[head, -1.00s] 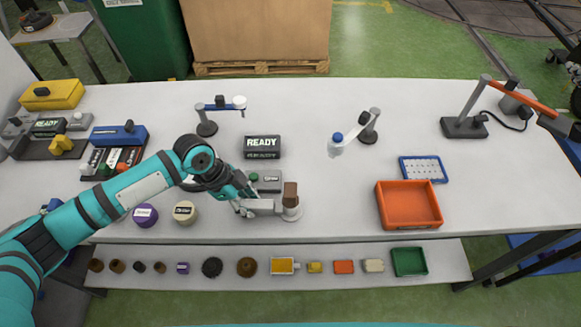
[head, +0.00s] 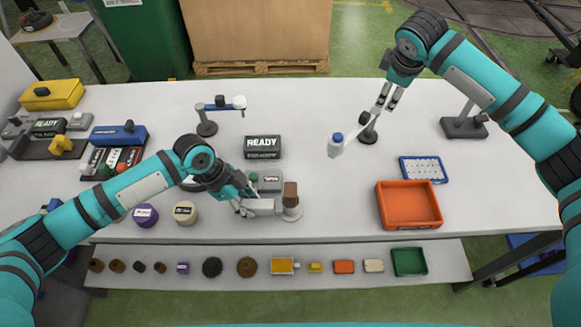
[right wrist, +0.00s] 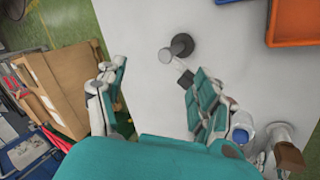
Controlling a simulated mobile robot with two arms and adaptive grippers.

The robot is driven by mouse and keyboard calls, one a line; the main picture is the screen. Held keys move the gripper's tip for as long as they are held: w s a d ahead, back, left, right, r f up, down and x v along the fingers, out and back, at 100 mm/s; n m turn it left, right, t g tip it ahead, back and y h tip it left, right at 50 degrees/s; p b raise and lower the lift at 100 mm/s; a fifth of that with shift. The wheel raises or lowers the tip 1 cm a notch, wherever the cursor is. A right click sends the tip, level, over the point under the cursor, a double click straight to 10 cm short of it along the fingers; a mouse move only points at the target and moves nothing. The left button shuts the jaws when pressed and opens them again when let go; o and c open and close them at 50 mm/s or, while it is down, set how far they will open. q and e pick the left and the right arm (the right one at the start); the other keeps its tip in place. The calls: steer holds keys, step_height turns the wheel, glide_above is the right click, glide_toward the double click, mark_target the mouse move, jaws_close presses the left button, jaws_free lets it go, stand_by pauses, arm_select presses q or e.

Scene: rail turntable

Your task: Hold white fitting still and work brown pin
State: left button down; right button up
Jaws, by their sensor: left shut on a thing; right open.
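The white fitting (head: 292,213) lies near the front edge of the white table in the head view, with its pale handle reaching left. The brown pin (head: 290,190) stands upright at the fitting's right end. It also shows at the lower right of the right wrist view (right wrist: 290,158). My left gripper (head: 243,207) is shut on the handle of the white fitting, its fingertips partly hidden. My right gripper (head: 386,98) is open and empty, high over the back right of the table, well away from the pin. Its spread fingers also show in the right wrist view (right wrist: 150,85).
A blue-capped white nozzle on a jointed stand (head: 336,147) lies between my right gripper and the pin. An orange bin (head: 409,221) and blue tray (head: 424,169) are to the right. A READY display (head: 262,145) stands behind the fitting.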

mark_target(290, 199)
steer(key=s+a+f+n+g, duration=0.1)
steer(key=s+a, duration=0.1)
steer(key=a, duration=0.2)
steer(key=s+a+f, duration=0.2)
steer(key=s+a, duration=0.1)
steer(key=a, duration=0.2)
steer(key=s+a+f+n+g+y, duration=0.1)
steer(key=s+a, duration=0.2)
steer(key=a, duration=0.1)
steer(key=shift+a+f+n+g, duration=0.15)
steer(key=shift+a+n+g, duration=0.15)
steer(key=shift+a, duration=0.1)
steer(key=s+a+n+g, duration=0.1)
steer(key=s+a, duration=0.2)
steer(key=s+a+f, duration=0.1)
steer(key=s+a, duration=0.3)
steer(key=s+a+n+g, duration=0.1)
steer(key=s+a, duration=0.2)
steer(key=s, duration=0.1)
steer(key=shift+s+a+f+n+g, duration=0.15)
steer(key=shift+a+n+g, duration=0.15)
step_height(290, 199, down, 12)
steer(key=shift+r, duration=0.1)
steer(key=shift+r, duration=0.1)
jaws_close()
